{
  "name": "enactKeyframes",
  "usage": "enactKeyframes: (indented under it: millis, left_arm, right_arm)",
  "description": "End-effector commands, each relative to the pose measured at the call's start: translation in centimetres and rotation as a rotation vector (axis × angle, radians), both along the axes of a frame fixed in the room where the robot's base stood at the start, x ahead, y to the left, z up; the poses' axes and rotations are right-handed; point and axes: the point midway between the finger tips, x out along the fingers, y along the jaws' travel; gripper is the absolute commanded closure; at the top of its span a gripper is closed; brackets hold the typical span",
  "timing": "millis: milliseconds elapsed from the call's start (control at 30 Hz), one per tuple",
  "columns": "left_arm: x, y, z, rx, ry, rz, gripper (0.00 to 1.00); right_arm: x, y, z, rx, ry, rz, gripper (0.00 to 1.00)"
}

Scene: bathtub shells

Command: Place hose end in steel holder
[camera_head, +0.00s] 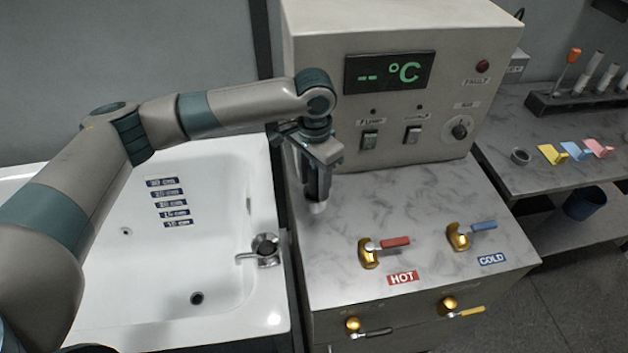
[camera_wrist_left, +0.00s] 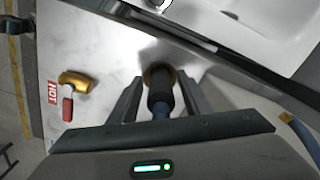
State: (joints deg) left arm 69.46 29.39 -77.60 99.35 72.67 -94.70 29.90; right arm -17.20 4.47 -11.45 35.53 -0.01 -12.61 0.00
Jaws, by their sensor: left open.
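My left gripper (camera_head: 318,196) points down over the left side of the marble counter. It also shows in the left wrist view (camera_wrist_left: 158,98), with its two fingers apart. Between the fingers is a dark cylindrical piece on a blue hose, which looks like the hose end (camera_wrist_left: 160,92). A brownish round rim (camera_wrist_left: 158,70) shows at its far tip. I cannot tell whether this is the steel holder, or whether the hose end is seated in it. A small pale tip shows under the gripper in the head view, partly hidden by the fingers. My right gripper is not in view.
The white bathtub (camera_head: 215,250) with a tap (camera_head: 265,245) is left of the counter. A red-handled HOT valve (camera_head: 370,250) and a blue-handled COLD valve (camera_head: 460,236) stand on the counter (camera_head: 420,200). The control box (camera_head: 330,60) rises behind. A side shelf (camera_head: 520,120) is at right.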

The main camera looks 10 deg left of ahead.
Motion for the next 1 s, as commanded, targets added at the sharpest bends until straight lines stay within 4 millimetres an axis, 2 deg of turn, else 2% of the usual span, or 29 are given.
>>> enactKeyframes:
  millis: [267,700,800,1000]
  left_arm:
    - [0.1,0.0,2.0,-0.001,-0.003,-0.001,0.56]
    - [0.1,0.0,9.4,-0.001,-0.003,0.0,0.56]
    - [0.1,-0.1,10.8,-0.002,-0.002,0.001,0.56]
    - [0.0,0.0,12.1,0.0,0.0,0.001,0.56]
  right_arm:
    - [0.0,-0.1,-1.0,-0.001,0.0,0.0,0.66]
    - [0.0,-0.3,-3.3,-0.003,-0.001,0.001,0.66]
    - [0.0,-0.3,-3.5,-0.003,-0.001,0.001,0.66]
    - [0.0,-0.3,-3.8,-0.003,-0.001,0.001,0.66]
